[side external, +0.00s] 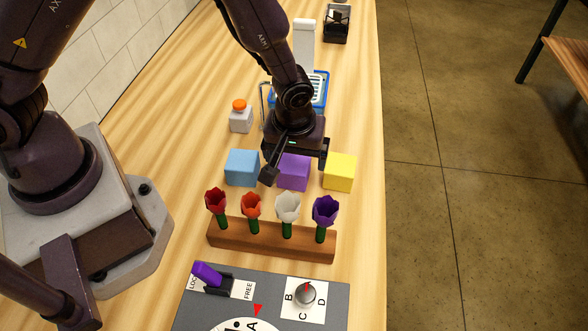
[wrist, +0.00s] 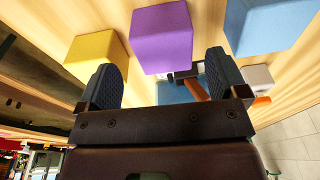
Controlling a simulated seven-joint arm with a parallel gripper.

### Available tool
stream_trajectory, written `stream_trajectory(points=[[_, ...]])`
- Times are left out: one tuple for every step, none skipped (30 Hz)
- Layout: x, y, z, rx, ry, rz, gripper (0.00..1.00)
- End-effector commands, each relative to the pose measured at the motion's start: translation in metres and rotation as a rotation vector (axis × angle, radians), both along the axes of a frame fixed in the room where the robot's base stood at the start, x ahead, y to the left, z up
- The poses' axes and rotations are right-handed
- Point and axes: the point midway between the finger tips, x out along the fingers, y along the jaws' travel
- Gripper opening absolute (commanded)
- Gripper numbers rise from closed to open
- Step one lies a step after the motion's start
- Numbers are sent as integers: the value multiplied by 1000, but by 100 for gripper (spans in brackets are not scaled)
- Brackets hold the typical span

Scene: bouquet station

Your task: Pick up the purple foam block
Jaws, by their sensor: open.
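The purple foam block (side external: 294,173) sits on the wooden table between a blue block (side external: 242,168) and a yellow block (side external: 340,172). My gripper (side external: 294,170) is open, above and partly in front of the purple block in the side view. In the wrist view the purple block (wrist: 162,37) lies ahead of the gap between my open fingers (wrist: 162,80), with nothing held. The yellow block (wrist: 97,54) shows on the left there and the blue block (wrist: 262,24) on the right. I cannot tell the exact height of my fingertips over the purple block.
A wooden rack (side external: 270,240) holds several tulips in front of the blocks. A grey panel (side external: 262,275) with a purple lever and knob lies nearer. An orange-topped box (side external: 241,121) and a blue tray (side external: 318,88) stand behind. The table's right edge is close to the yellow block.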

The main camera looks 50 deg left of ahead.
Motion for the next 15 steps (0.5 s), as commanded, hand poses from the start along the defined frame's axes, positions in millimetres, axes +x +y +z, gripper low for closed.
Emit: stream_trajectory(points=[[0, 1, -5, 2, 3, 0, 92], [0, 2, -8, 2, 3, 0, 92], [-1, 4, -14, 2, 4, 2, 92], [-1, 5, -19, 2, 5, 2, 92], [-1, 6, -24, 2, 4, 2, 92], [-1, 7, -30, 2, 6, 1, 92], [0, 7, -34, 1, 4, -1, 92], [0, 8, -38, 2, 3, -2, 92], [1, 8, -43, 2, 3, -2, 92], [1, 9, -46, 2, 3, 0, 92], [2, 9, -48, 1, 2, -1, 92], [2, 9, -49, 1, 1, -1, 92], [2, 9, -50, 0, 0, -1, 92], [3, 9, -51, 0, 0, -1, 92], [3, 8, -51, 0, 0, -1, 92]])
